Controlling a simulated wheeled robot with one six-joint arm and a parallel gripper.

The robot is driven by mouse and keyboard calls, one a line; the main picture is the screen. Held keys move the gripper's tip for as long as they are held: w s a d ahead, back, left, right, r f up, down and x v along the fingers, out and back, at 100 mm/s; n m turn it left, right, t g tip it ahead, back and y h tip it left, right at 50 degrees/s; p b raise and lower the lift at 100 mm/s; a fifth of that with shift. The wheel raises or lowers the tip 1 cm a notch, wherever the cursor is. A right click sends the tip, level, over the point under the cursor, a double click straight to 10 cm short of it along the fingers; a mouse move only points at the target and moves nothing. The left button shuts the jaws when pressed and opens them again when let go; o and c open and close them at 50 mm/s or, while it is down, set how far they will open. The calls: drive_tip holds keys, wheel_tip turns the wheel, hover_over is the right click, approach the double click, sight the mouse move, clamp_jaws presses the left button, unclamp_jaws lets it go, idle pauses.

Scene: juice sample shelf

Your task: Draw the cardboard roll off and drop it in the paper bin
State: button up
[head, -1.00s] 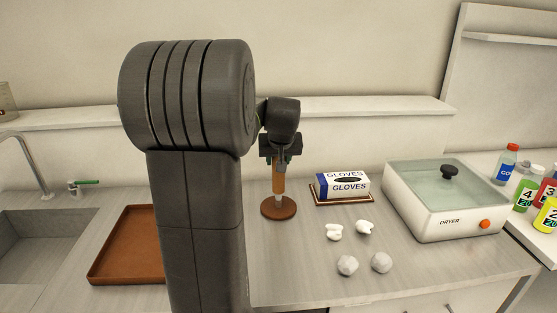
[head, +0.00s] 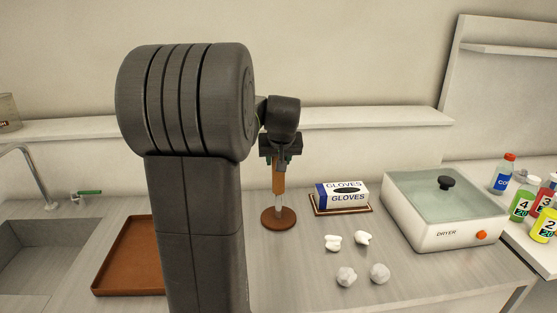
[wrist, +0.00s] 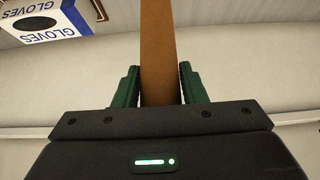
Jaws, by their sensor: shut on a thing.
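The cardboard roll (head: 279,180) is a plain brown upright tube. It is around a pale post (head: 279,203) that stands on a round brown base (head: 279,222). The lower part of the post shows bare between the roll's bottom end and the base. My gripper (head: 280,163) is shut on the upper part of the roll. In the wrist view the green fingers of my gripper (wrist: 158,88) press on both sides of the roll (wrist: 158,45). No paper bin is in view.
A glove box (head: 342,194) stands right of the post. Crumpled white pieces (head: 347,275) lie in front of it, and a dryer (head: 445,210) stands farther right. A brown tray (head: 130,255) and a sink (head: 45,250) are at left. A shelf ledge (head: 370,117) runs behind.

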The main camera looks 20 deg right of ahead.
drive_tip(key=shift+r+p, duration=1.7)
drive_tip(key=shift+r, duration=0.75)
drive_tip(key=shift+f, duration=0.1)
idle(1.9)
